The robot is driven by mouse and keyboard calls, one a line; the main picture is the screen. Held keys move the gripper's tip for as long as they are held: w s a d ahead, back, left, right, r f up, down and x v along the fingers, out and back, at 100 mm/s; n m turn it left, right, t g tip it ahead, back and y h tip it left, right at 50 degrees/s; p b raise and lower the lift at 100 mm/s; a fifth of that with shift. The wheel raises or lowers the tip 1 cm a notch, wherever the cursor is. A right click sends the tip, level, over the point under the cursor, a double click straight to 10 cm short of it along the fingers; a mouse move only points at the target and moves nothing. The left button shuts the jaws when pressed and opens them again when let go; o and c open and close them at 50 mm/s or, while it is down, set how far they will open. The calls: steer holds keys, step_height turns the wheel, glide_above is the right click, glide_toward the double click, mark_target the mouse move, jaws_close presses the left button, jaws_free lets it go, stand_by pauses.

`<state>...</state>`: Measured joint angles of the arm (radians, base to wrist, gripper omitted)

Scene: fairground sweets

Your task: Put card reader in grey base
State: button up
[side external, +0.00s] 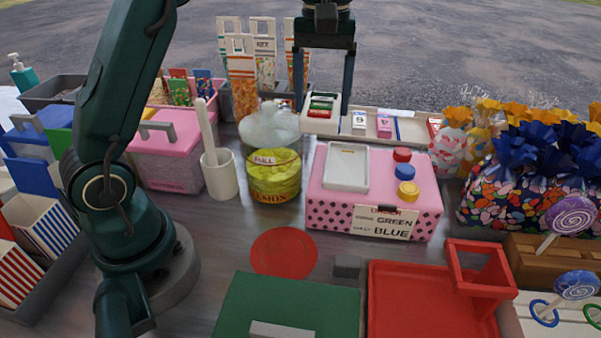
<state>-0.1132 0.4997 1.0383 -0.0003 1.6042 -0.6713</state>
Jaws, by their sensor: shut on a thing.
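My gripper (324,108) is at the top centre, fingers pointing down, one on each side of a small white piece with green and red bands (321,103). It is shut on this piece, at the left end of a long white tray. I cannot tell whether the piece is the card reader, or whether it is clear of the tray. No other thing is clearly a card reader. A small dark grey block (347,267), perhaps the grey base, lies on the table between a red disc and a red tray.
The white tray (403,139) also holds pieces marked 6 and 4. A pink box (325,212) with coloured buttons stands between it and the grey block. A yellow tub (275,188) stands left, wrapped sweets (520,190) right. The red disc (284,252) lies flat.

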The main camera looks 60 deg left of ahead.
steer(key=d+f, duration=0.1)
steer(key=w+d+f, duration=0.1)
steer(key=d, duration=0.1)
steer(key=w+d+f, duration=0.1)
steer(key=d, duration=0.1)
steer(key=shift+f, duration=2.15)
steer(key=shift+f, duration=0.15)
steer(key=o, duration=1.5)
steer(key=shift+c, duration=0.2)
